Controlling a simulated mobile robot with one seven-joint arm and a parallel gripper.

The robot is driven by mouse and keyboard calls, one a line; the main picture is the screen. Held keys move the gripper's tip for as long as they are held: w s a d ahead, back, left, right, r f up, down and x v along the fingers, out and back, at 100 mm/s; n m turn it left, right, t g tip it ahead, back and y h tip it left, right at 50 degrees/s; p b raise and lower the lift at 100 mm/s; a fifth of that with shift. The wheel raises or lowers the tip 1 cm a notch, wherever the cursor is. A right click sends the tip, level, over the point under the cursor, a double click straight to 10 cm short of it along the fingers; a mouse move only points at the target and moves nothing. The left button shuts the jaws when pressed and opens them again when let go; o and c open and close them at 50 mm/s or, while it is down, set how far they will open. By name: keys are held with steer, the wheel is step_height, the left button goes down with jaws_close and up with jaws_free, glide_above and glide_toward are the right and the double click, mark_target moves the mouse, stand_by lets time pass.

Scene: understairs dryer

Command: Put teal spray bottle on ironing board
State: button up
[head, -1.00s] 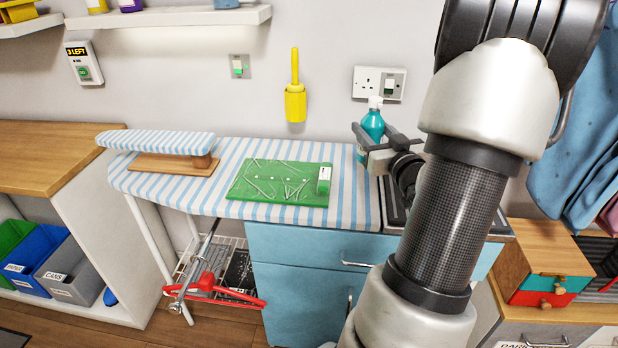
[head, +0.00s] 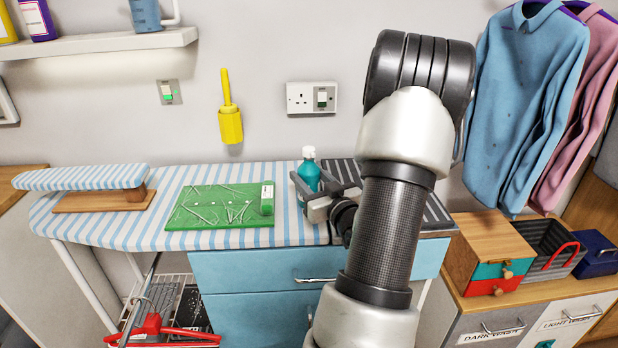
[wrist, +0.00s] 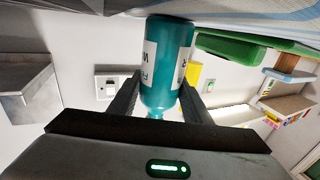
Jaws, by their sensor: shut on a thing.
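The teal spray bottle (head: 309,173) has a white top and is upright at the right end of the ironing board (head: 120,231), which has a blue and white striped cover. My gripper (head: 318,190) is shut around the bottle. In the wrist view the bottle (wrist: 168,62) sits between the two fingers, with a white label on its side. The bottle's base is hidden behind the gripper in the head view. I cannot tell whether it touches the cover.
A green mat (head: 210,212) with several thin pieces lies left of the bottle. A small striped sleeve board (head: 85,177) stands further left. A dark ribbed surface (head: 436,212) adjoins the board on the right. A wooden drawer box (head: 490,245) stands at far right.

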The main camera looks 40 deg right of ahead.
steer(key=shift+f, duration=0.2)
steer(key=o, duration=1.3)
steer(key=shift+r, duration=0.1)
steer(key=shift+r+p, duration=0.35)
steer(key=p+v, duration=0.1)
steer(key=v, duration=1.1)
steer(key=shift+f, duration=0.15)
